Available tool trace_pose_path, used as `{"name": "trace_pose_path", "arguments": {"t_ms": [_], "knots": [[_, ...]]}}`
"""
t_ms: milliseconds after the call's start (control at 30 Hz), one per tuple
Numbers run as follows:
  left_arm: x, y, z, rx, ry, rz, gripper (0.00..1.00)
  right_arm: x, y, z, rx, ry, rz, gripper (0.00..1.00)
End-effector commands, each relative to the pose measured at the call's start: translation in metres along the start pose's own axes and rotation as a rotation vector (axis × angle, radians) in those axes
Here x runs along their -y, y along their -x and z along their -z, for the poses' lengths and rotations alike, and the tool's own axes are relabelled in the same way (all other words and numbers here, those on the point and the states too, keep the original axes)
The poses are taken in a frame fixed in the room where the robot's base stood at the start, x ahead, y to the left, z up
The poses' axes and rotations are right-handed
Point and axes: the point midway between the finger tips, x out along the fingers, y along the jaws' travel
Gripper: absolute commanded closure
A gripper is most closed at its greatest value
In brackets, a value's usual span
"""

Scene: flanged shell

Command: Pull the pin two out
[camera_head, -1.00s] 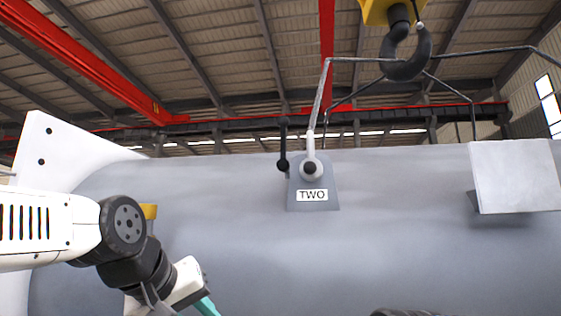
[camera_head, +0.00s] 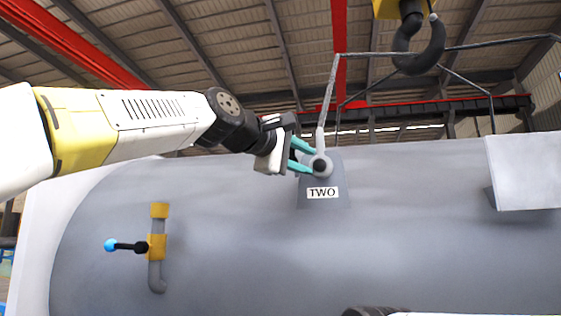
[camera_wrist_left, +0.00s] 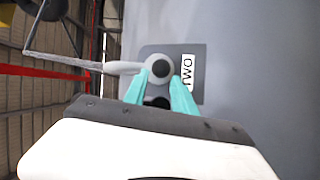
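Pin two sits at the grey bracket (camera_head: 324,198) labelled TWO on top of the shell (camera_head: 240,225). The round grey eye of the sling fitting (camera_head: 322,166), with a dark centre, shows in front of the bracket. It also shows in the wrist view (camera_wrist_left: 158,68). My left gripper (camera_head: 306,157) is at the left side of this eye, its teal fingers apart. In the wrist view, a dark part of the pin (camera_wrist_left: 157,101) lies between the fingers; whether they touch it cannot be told. The black pin handle is hidden behind my gripper in the head view.
A black hook (camera_head: 418,48) hangs above, with grey sling rods running to the shell. A yellow-and-grey pipe fitting with a blue-tipped lever (camera_head: 112,245) is at the left. A pale plate (camera_head: 523,172) stands at the right. Part of my right arm shows at the bottom edge.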

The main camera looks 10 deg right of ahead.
Motion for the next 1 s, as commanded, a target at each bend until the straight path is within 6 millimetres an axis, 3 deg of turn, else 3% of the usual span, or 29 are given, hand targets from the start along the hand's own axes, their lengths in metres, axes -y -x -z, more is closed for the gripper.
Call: {"name": "trace_pose_path", "arguments": {"t_ms": [233,567,733,1000], "knots": [[0.000,-0.028,0.000,0.001,0.000,0.001,0.68,0.000,0.000,0.000,0.000,0.000,0.000,1.00],[0.001,-0.032,0.000,-0.001,-0.001,0.001,0.68,0.000,0.000,0.000,0.000,0.000,0.000,1.00],[0.001,-0.032,0.000,-0.001,-0.001,0.001,0.98,0.000,0.000,0.000,0.000,0.000,0.000,1.00],[0.000,-0.030,0.000,-0.001,-0.002,0.000,1.00,0.000,0.000,0.000,0.000,0.000,0.000,1.00]]}}
